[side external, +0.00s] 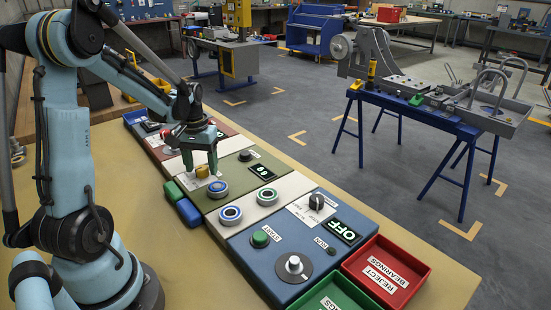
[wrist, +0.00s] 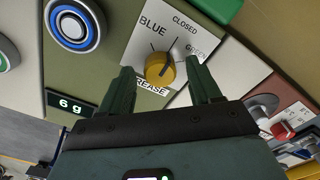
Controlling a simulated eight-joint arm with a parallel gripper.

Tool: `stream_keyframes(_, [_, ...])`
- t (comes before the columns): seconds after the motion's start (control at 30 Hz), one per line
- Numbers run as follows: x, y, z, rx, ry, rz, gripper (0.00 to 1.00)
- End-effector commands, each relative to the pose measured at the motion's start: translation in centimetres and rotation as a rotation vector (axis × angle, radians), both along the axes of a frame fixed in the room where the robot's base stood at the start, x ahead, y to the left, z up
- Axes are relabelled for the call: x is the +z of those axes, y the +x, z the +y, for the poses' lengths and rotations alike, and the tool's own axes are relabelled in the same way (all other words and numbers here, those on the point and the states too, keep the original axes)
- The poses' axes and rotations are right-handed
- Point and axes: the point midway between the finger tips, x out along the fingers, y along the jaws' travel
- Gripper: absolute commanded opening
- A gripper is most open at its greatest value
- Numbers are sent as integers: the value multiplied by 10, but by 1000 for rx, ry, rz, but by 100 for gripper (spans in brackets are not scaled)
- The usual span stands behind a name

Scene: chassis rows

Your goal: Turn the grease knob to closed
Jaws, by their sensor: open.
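The grease knob (wrist: 159,68) is a round yellow knob on a white plate (wrist: 185,30) with BLUE, CLOSED and GREEN around it and GREASE below. Its exact pointing direction is hard to make out. In the side view the knob (side external: 202,172) sits on the olive panel. My gripper (wrist: 160,74) is open and points down, with one dark green finger on each side of the knob. A gap shows between the fingers and the knob in the wrist view. The gripper also shows right over the knob in the side view (side external: 200,164).
In the side view, a blue panel (side external: 268,262) with OFF and START labels and red (side external: 388,270) and green trays are nearer the camera.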

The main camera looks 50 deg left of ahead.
Motion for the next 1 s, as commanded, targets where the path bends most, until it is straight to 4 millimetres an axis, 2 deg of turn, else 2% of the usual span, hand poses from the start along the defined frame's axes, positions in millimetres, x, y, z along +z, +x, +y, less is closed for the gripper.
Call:
stream_keyframes(0.27, [8,0,0,0,0,0,63])
stream_keyframes(0.8, [93,0,0,0,0,0,63])
stream_keyframes(1.0, [114,0,0,0,0,0,63])
